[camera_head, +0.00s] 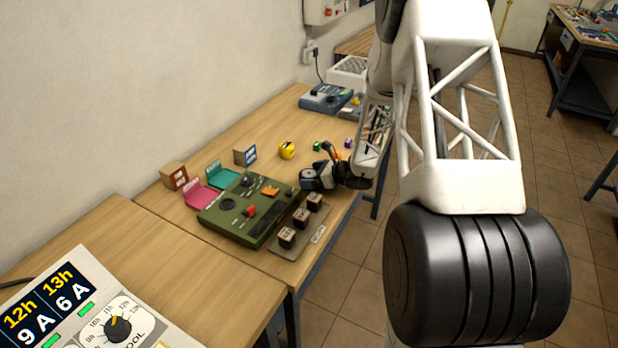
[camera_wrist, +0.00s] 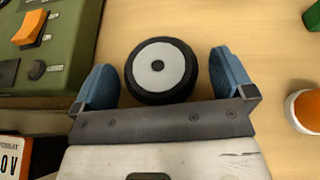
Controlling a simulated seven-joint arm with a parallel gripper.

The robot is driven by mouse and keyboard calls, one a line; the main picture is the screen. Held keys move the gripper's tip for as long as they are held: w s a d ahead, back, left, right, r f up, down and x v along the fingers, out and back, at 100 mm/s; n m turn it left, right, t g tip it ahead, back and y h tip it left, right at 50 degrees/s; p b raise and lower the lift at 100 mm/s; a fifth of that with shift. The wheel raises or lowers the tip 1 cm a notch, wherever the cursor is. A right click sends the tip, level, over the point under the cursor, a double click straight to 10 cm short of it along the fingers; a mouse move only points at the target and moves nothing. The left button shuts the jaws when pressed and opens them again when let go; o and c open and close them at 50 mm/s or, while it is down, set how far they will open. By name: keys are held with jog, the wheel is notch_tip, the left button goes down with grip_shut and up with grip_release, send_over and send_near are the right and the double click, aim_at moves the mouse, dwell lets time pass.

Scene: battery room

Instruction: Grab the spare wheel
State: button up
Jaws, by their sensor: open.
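The spare wheel (camera_wrist: 159,66), a small black tyre with a pale hub, lies flat on the wooden table in the wrist view. My gripper (camera_wrist: 163,73) is open, with one blue finger on the left of the wheel and the other on its right. The wheel sits between the fingers, and a narrow gap seems to show on each side. In the head view my gripper (camera_head: 317,178) is low over the table beside the green panel; the wheel is hard to make out there.
The green control panel (camera_head: 248,208) with switches stands close to my gripper's left. A yellow object (camera_head: 287,150) and small cubes (camera_head: 317,146) lie behind. An orange-and-white round thing (camera_wrist: 306,110) is right of the fingers.

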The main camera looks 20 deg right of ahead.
aim_at(313, 174)
jog(key=shift+c, duration=0.2)
jog(key=c, duration=1)
jog(key=shift+r, duration=0.1)
jog(key=shift+r, duration=4.95)
